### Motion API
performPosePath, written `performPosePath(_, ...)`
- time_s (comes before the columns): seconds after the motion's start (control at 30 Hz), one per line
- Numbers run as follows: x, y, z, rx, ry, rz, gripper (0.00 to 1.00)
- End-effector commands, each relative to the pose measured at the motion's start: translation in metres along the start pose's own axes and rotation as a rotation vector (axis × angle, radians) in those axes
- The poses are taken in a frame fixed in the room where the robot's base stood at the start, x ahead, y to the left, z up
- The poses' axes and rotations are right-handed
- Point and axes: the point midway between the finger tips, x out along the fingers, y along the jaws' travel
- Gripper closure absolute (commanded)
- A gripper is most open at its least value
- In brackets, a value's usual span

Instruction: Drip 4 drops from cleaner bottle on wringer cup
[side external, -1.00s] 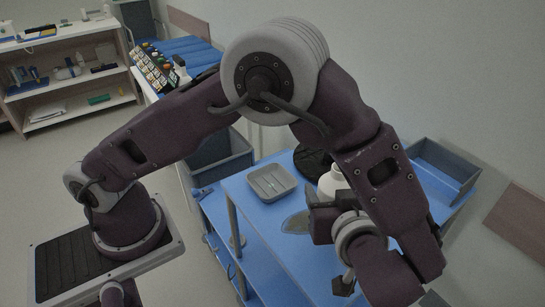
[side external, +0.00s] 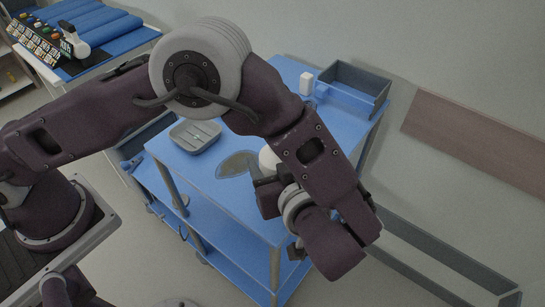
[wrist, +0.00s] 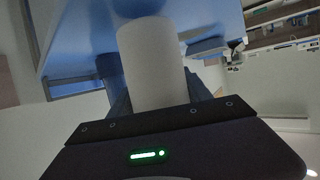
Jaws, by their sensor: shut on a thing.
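My gripper (side external: 262,181) is shut on a white, round-sided thing, which looks like the cleaner bottle (side external: 268,158). In the side external view only a small part of it shows beside my wrist. In the wrist view the bottle (wrist: 152,62) is a plain white cylinder between the fingers, over the blue trolley top (wrist: 85,30). Its nozzle is not visible. Whether it touches the trolley I cannot tell. I cannot make out a wringer cup for certain; my arm hides part of the trolley top.
The blue trolley (side external: 222,195) carries a grey shallow tray (side external: 195,136), a flat grey-brown oval (side external: 237,164), a small white container (side external: 307,83) and an open grey bin (side external: 365,88) at the back. A wall stands behind. A bench with blue rolls (side external: 103,25) is at top left.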

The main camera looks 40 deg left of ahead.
Motion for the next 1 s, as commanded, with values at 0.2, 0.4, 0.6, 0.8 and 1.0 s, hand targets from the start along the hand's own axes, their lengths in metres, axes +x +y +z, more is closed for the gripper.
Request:
performPosePath(0.2,0.0,0.0,0.001,0.0,0.001,0.0,0.99)
performPosePath(0.4,0.002,0.0,0.005,0.0,0.0,0.0,0.99)
performPosePath(0.6,0.004,0.0,0.01,0.0,0.0,-0.001,0.99)
performPosePath(0.8,0.005,0.0,0.012,0.0,0.0,-0.001,0.99)
performPosePath(1.0,0.005,0.0,0.011,0.0,0.0,0.0,0.18)
